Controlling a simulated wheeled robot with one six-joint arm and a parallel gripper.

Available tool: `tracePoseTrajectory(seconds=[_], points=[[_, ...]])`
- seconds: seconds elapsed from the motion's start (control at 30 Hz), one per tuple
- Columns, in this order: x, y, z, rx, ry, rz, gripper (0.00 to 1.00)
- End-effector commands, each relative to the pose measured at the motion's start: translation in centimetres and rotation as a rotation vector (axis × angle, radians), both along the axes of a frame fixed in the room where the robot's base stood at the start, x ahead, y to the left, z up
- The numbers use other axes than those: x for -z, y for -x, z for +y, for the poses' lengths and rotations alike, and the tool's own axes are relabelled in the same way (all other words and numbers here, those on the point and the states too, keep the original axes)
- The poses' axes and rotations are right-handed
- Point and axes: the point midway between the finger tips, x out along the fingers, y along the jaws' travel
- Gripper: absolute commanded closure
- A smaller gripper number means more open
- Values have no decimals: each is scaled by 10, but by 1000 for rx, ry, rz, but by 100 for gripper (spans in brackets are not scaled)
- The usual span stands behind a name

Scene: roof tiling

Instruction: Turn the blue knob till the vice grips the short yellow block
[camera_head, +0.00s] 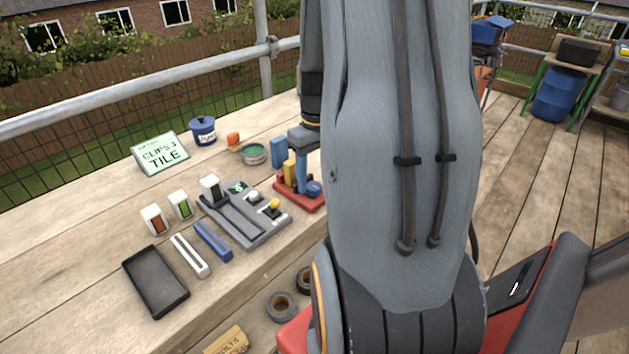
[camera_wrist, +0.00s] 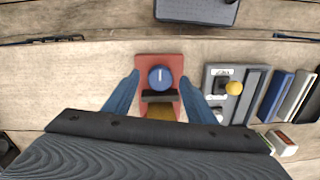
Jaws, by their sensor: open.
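The vice has a red base (camera_wrist: 145,62) and stands on the wooden bench; its red base also shows in the head view (camera_head: 312,206). The blue knob (camera_wrist: 160,84) is at its near end in the head view (camera_head: 314,188), with a white line running up the picture in the wrist view. A dark jaw (camera_wrist: 160,97) lies between the knob and the short yellow block (camera_wrist: 160,113); any gap is unclear. The block is partly hidden in the head view (camera_head: 289,169). My gripper (camera_wrist: 159,79) is open, its blue fingers spread either side of the knob, seemingly not touching it.
A grey panel (camera_head: 228,222) with a yellow button (camera_head: 275,203) stands beside the vice. A blue bar (camera_head: 213,241), a white bar (camera_head: 189,255) and a black tray (camera_head: 155,282) lie beyond it. A green tin (camera_head: 253,153) stands behind. The bench's front edge is close.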

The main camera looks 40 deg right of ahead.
Motion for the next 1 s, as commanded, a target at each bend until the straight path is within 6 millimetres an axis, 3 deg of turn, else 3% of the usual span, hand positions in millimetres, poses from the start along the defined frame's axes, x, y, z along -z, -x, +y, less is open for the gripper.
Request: tracePoseTrajectory(seconds=[0.2, 0.47, 0.7, 1.0], points=[[15, 0, 1, 0, 0, -1, 49], [16, 0, 1, 0, 1, -1, 49], [16, 0, 1, 0, 1, -1, 88], [16, 0, 1, 37, 0, 0, 90]])
